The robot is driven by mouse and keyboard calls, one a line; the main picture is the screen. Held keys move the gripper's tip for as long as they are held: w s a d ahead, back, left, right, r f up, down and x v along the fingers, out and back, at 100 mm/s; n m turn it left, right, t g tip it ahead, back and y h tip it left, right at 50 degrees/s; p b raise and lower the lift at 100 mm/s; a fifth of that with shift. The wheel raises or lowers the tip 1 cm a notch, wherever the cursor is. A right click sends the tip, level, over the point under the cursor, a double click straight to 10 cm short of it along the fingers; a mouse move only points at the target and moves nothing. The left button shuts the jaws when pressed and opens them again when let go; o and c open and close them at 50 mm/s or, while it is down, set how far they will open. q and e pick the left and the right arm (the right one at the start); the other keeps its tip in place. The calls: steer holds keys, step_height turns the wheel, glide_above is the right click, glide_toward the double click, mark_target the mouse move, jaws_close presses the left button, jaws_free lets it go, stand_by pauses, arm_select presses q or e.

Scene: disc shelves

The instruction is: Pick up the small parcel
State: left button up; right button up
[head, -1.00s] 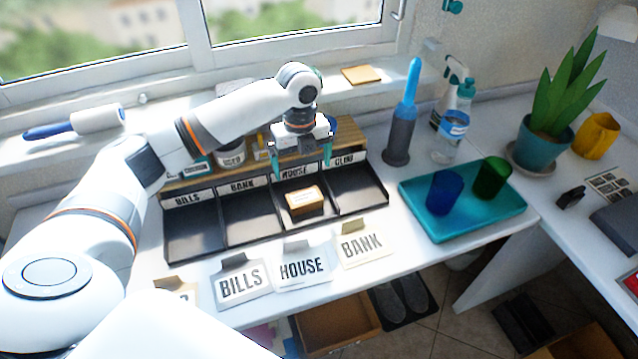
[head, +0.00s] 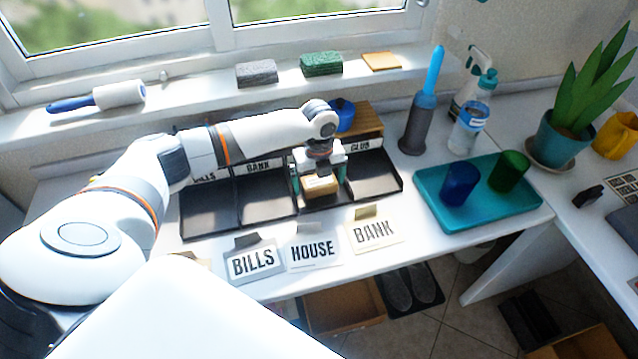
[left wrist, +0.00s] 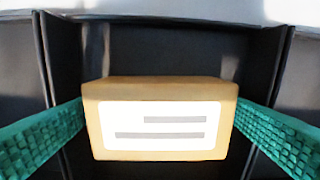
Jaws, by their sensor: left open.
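The small parcel (head: 322,186) is a tan box with a white label. It lies in the HOUSE compartment of the black sorting tray (head: 208,222). My left gripper (head: 320,186) is over that compartment, with its teal fingers down on either side of the parcel. The gripper hides the HOUSE label on the tray. My right gripper is not in view.
Cards reading BILLS (head: 252,262), HOUSE (head: 313,252) and BANK (head: 374,234) stand in front of the tray. A teal tray (head: 520,222) with a blue cup (head: 460,184) and a green cup (head: 509,171) is at right. Dividers flank the parcel closely.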

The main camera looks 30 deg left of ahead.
arm_select(q)
steer(key=c, duration=1.1)
steer(key=shift+o, duration=0.2)
